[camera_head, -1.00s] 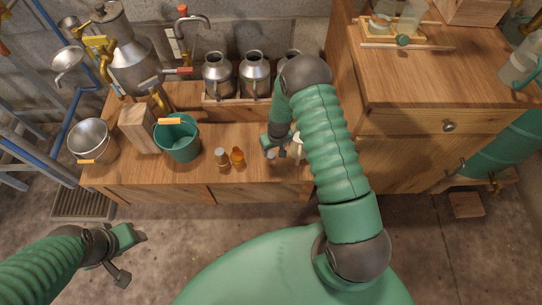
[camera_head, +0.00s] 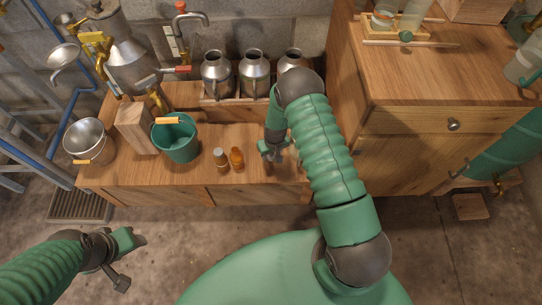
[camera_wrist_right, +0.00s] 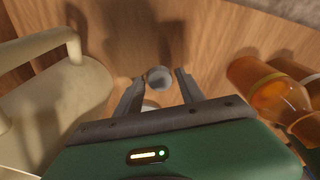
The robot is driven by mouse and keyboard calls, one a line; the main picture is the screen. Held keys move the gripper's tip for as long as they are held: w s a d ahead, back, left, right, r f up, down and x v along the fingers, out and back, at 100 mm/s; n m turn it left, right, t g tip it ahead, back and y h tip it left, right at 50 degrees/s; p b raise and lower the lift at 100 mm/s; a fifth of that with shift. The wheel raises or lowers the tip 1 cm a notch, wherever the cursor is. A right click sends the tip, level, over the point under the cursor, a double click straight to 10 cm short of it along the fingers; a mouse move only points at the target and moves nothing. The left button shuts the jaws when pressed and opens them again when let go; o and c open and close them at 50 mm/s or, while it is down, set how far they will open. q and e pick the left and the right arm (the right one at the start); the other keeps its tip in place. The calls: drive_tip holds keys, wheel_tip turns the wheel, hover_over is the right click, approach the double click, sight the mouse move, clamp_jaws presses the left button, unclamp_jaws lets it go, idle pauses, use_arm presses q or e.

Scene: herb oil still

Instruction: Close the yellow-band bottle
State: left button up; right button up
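Two small amber bottles stand side by side on the low bench in the head view. The left one (camera_head: 221,159) has a pale top; the right one (camera_head: 237,158) shows amber to its top. My right gripper (camera_head: 270,152) is low over the bench, right of the bottles. In the right wrist view its fingers are open (camera_wrist_right: 160,82), with a small round grey-white cap (camera_wrist_right: 160,77) between the tips, apparently not touching. Amber glass (camera_wrist_right: 268,88) shows at the right. My left gripper (camera_head: 122,260) is over the floor.
A beige jug (camera_wrist_right: 50,100) stands close beside my right gripper in the wrist view. A green bucket (camera_head: 176,140), a wooden block (camera_head: 135,127) and a metal bowl (camera_head: 90,140) stand to the left. Metal cans (camera_head: 254,75) stand behind. A cabinet (camera_head: 400,150) bounds the right.

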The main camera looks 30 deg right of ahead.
sight(270, 157)
clamp_jaws()
drive_tip(key=shift+r, duration=0.15)
drive_tip(key=shift+r+p, duration=0.3)
drive_tip(key=shift+r, duration=0.05)
drive_tip(key=r+p, duration=0.1)
drive_tip(key=r, duration=0.2)
drive_tip(key=shift+s+a+p, duration=0.1)
drive_tip(key=shift+a+p, duration=0.25)
drive_tip(key=shift+p, duration=0.05)
drive_tip(key=s+a+p, duration=0.1)
drive_tip(key=a, duration=0.3)
drive_tip(key=s+a+p, duration=0.1)
drive_tip(key=a, duration=0.4)
drive_tip(key=s+a+r+p, duration=0.1)
drive_tip(key=a, duration=0.3)
drive_tip(key=shift+s+a, duration=0.3)
drive_tip(key=shift+a, duration=0.05)
drive_tip(key=shift+s+a, duration=0.15)
drive_tip(key=shift+a, duration=0.45)
